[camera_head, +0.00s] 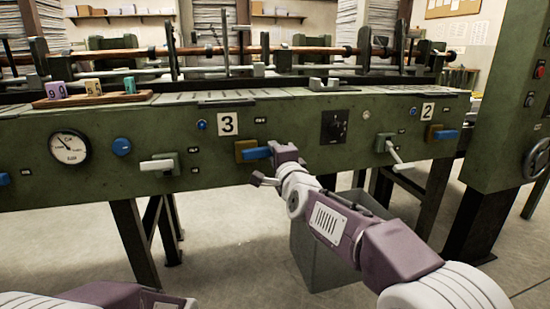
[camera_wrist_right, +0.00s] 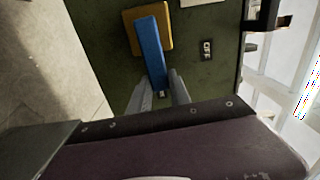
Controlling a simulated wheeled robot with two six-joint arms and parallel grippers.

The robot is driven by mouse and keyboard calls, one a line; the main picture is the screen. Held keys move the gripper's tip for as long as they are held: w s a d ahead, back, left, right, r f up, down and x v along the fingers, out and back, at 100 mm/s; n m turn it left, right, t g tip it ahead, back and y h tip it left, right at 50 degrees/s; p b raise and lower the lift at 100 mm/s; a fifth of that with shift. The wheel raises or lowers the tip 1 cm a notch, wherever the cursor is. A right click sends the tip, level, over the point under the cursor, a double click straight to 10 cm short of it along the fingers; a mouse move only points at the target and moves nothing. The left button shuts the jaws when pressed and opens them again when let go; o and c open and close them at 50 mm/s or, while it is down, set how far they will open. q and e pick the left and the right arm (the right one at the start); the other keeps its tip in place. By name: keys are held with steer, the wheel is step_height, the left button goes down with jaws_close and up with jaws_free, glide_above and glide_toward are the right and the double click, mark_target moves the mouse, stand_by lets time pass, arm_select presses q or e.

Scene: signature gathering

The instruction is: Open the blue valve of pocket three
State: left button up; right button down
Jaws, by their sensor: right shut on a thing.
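The number 3 plate (camera_head: 228,124) is on the green machine front. Below it and to its right, the blue valve handle (camera_head: 257,153) sticks out to the right from a brass-coloured block (camera_head: 241,150). My right gripper (camera_head: 276,152) is at the free right end of this handle and shut on it. In the right wrist view the blue handle (camera_wrist_right: 151,48) runs from the brass block (camera_wrist_right: 132,18) down between the two grey fingers (camera_wrist_right: 160,95). An OFF label (camera_wrist_right: 207,50) is beside it. Part of my left arm is at the bottom left; its gripper is not in view.
A number 2 plate (camera_head: 428,112) with another blue handle (camera_head: 446,134) is at the right. A grey bin (camera_head: 318,255) stands on the floor below my right arm.

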steer(key=shift+f+m, duration=0.25)
steer(key=shift+m, duration=0.05)
steer(key=shift+b, duration=0.3)
steer(key=c, duration=1.2)
jaws_free()
steer(key=p+v, duration=0.1)
steer(key=v, duration=0.8)
steer(key=shift+r, duration=0.1)
